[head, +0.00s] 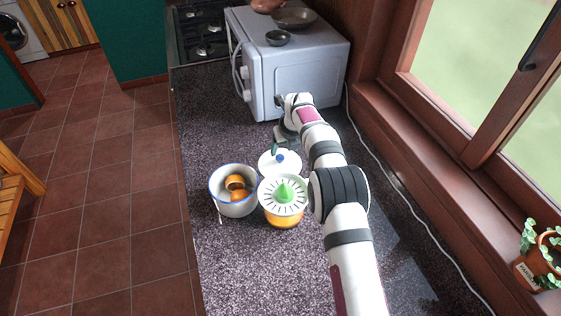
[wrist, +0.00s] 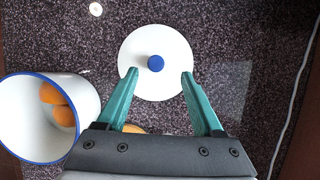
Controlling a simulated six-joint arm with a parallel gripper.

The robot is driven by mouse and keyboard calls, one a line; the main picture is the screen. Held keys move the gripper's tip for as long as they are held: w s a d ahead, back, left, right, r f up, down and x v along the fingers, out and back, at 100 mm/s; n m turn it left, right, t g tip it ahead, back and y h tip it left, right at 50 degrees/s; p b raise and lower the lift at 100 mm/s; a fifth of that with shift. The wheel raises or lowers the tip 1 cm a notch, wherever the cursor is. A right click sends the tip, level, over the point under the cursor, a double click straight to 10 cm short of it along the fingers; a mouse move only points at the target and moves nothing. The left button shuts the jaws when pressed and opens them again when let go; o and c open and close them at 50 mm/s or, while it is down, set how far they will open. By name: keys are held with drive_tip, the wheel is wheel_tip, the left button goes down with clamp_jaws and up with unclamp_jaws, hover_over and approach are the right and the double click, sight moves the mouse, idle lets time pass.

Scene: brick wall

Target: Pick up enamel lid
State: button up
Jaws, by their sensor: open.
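The enamel lid (head: 268,164) is a white disc with a blue knob, lying on the dark speckled counter behind the juicer in the head view. In the wrist view the whole lid (wrist: 143,87) shows, its blue knob near the middle. My gripper (wrist: 160,72) is open and empty, with its two green fingers seen over the lid on either side of the knob. In the head view my gripper (head: 275,148) is partly hidden by my arm, at the lid's far side. I cannot tell its exact height above the lid.
A citrus juicer (head: 284,194) with a green cone stands just in front of the lid. A white blue-rimmed pot (head: 233,207) holding orange pieces stands left of it. A microwave (head: 290,75) stands at the back. A white cable (head: 385,175) runs along the window side.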

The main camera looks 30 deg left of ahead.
sight(280, 156)
drive_tip(key=x, duration=0.5)
drive_tip(key=shift+s+a, duration=0.2)
drive_tip(key=shift+s, duration=0.1)
clamp_jaws()
